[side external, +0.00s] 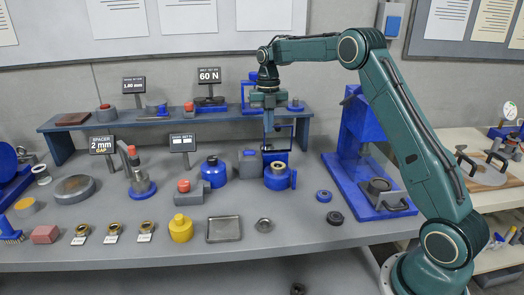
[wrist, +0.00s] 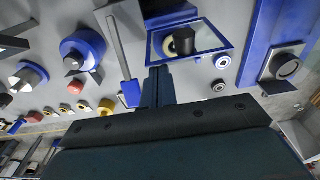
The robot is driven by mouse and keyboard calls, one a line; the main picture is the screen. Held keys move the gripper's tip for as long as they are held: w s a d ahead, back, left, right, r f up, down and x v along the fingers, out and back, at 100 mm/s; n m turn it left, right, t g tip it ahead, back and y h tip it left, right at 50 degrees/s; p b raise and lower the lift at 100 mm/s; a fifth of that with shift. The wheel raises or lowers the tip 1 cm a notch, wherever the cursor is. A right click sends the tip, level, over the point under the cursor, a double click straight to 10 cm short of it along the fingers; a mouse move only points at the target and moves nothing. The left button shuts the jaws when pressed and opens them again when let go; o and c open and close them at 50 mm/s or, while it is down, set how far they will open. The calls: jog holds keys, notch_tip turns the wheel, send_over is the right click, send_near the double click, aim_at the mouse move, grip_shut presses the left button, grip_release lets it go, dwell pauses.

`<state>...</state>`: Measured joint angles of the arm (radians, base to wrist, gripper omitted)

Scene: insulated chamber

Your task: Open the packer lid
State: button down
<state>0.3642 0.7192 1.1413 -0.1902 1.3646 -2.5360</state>
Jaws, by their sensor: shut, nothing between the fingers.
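In the wrist view the frame (wrist: 224,43) surrounds a dark cylinder and a yellowish ring. My gripper (side external: 268,146) points down, shut and empty, close to the frame and above the pot. In the wrist view my shut fingertips (wrist: 154,72) are at the frame's lower left edge. I cannot tell whether they touch.
A blue press (side external: 365,150) stands to the right, with a blue ring (side external: 324,196) and a black ring (side external: 336,217) before it. A blue jug (side external: 215,168) and a grey container (side external: 249,163) are to the left. A shelf (side external: 120,124) runs behind.

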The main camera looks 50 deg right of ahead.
jog(key=shift+w+d+r, duration=0.1)
jog(key=shift+w+d, duration=0.9)
jog(key=shift+d, duration=0.05)
jog(key=shift+w+r, duration=0.15)
jog(key=shift+r, duration=0.05)
jog(key=shift+d+r, duration=0.1)
jog(key=shift+r, duration=0.5)
jog(key=shift+f, duration=0.25)
dwell(0.3)
jog(key=shift+f, duration=0.1)
